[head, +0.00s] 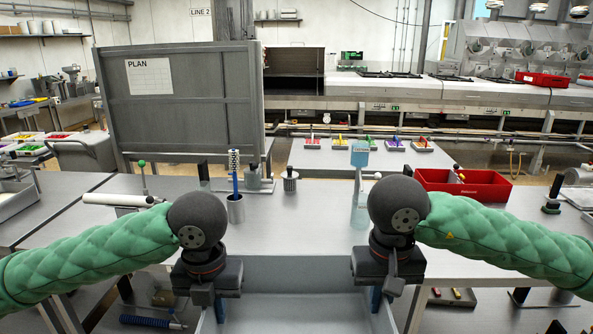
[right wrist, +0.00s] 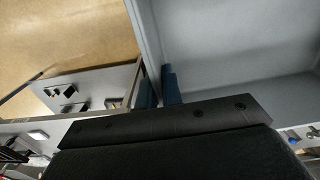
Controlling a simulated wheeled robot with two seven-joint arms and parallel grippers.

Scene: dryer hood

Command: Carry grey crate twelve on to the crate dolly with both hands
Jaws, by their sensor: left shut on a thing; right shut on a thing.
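The grey crate (head: 295,272) is at the bottom middle of the head view, in front of the table, its near part cut off by the frame. Its inside looks empty where it shows. My left gripper (head: 220,308) is shut on the crate's left wall. My right gripper (head: 376,299) is shut on its right wall. In the right wrist view, the blue fingers of my right gripper (right wrist: 160,88) stand on either side of the wall of the crate (right wrist: 240,45). I cannot make out the crate's number. I cannot make out the crate dolly in either view.
A grey table (head: 300,215) lies just beyond the crate, with a pen cup (head: 236,208), a blue-topped bottle (head: 360,185) and a red bin (head: 468,186). A plan board (head: 180,105) stands behind. Tan floor (right wrist: 60,35) shows beside the crate.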

